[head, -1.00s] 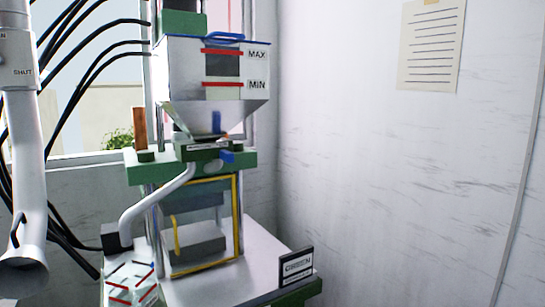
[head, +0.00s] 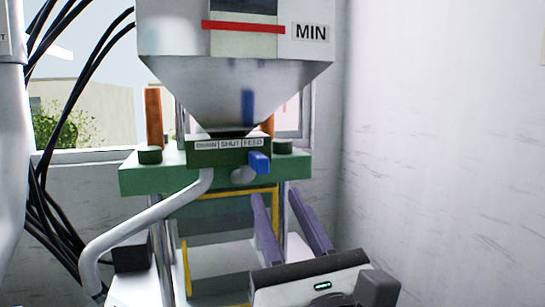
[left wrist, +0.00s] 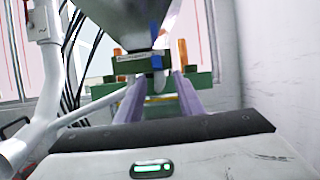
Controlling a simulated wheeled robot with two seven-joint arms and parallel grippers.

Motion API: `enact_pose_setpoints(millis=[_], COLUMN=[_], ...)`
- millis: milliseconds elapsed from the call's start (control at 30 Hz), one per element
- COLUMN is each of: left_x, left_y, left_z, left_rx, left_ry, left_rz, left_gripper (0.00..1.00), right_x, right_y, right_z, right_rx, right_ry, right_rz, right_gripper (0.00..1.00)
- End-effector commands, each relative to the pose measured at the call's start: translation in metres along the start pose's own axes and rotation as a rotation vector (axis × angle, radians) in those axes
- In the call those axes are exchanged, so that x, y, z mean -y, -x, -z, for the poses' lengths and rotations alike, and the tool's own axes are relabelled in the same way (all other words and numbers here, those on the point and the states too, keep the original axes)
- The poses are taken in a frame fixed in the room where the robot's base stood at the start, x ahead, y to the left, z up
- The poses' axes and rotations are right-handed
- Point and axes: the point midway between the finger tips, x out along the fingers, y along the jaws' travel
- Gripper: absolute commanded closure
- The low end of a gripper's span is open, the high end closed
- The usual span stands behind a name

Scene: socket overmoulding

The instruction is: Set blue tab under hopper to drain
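The blue tab (head: 259,162) sticks out at the right end of the green slide block (head: 200,158) under the metal hopper (head: 235,85). The block's label reads DRAIN, SHUT, FEED from left to right, and the tab is below FEED. My left gripper (head: 277,194) is open and empty, its two purple fingers apart, below and slightly right of the tab. In the left wrist view the blue tab (left wrist: 157,62) shows between and beyond the fingertips (left wrist: 158,78). The tab is not between the fingers' grip. My right gripper is not in view.
A bent grey pipe (head: 140,222) runs from under the block down to the left. A green crossbeam (head: 150,178) and a yellow-framed guard (head: 186,265) lie around and below the block. Black cables (head: 60,190) hang at the left. A white wall (head: 440,150) stands at the right.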

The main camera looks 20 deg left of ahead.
Motion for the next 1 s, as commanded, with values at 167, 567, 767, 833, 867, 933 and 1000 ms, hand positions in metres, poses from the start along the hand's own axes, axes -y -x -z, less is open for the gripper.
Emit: enact_pose_setpoints(millis=[167, 567, 767, 833, 867, 933, 1000], left_x=[-0.003, -0.004, -0.004, -0.004, -0.004, -0.004, -0.004], left_y=[-0.014, -0.085, -0.1, -0.102, -0.102, -0.102, -0.102], left_z=[-0.012, -0.011, -0.01, -0.01, -0.009, -0.009, -0.009], left_rx=[0.018, 0.015, 0.014, 0.013, 0.013, 0.013, 0.013], left_ry=[-0.025, -0.024, -0.023, -0.022, -0.022, -0.022, -0.022], left_rz=[-0.02, -0.018, -0.016, -0.016, -0.015, -0.015, -0.015], left_gripper=[0.66, 0.66, 0.66, 0.66, 0.66, 0.66, 0.66], right_x=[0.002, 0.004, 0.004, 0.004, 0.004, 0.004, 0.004], right_y=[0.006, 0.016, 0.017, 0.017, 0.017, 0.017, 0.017], right_z=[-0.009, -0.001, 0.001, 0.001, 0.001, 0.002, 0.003], right_rx=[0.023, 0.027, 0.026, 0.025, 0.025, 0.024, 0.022], right_ry=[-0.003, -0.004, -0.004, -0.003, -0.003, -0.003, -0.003], right_rz=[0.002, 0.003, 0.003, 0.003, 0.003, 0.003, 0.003], right_gripper=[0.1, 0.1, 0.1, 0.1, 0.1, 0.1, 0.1])
